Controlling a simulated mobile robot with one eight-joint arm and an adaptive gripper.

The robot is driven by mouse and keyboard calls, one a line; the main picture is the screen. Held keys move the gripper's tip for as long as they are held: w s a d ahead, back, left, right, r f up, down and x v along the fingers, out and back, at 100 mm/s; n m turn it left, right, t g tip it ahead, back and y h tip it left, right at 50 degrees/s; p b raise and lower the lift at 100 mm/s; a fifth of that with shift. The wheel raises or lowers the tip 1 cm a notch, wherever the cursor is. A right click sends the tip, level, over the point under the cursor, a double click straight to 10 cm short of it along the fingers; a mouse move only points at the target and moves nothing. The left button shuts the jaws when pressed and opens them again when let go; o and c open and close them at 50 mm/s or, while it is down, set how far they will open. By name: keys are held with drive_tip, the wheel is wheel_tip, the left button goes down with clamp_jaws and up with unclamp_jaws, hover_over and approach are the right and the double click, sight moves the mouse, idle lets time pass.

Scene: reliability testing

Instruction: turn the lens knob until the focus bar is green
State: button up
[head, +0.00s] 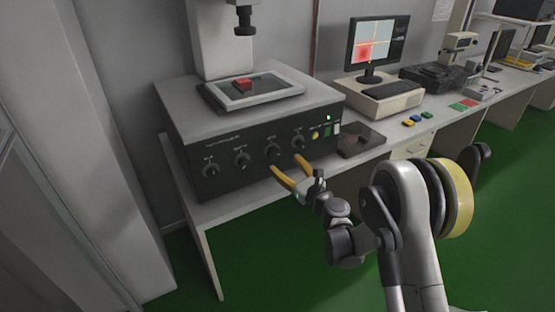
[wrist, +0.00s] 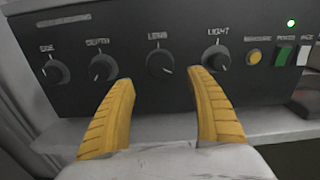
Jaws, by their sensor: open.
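The lens knob (wrist: 160,63) is the dark dial labelled "LENS", third from the left on the black front panel. Its white mark points to the lower right. It also shows in the head view (head: 272,150). My gripper (head: 285,164) is open and empty in front of the panel, its yellow fingers pointing at it. In the wrist view the fingertips (wrist: 160,78) lie to either side of the lens knob and slightly below it, not gripping it. The monitor (head: 377,45) shows a red patch and yellow crossing lines. I cannot make out a focus bar there.
The depth knob (wrist: 103,68) is left of the lens knob, and the light knob (wrist: 215,60) is right, close to the right fingertip. A yellow button (wrist: 253,57) and green switch (wrist: 284,56) are farther right. A red block (head: 243,84) sits on the stage.

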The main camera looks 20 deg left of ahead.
sight(276, 155)
drive_tip(key=b+x, duration=0.2)
drive_tip(key=x, duration=0.5)
drive_tip(key=shift+w+a, duration=0.1)
drive_tip(key=shift+a, duration=0.05)
drive_tip(key=c, duration=1.2)
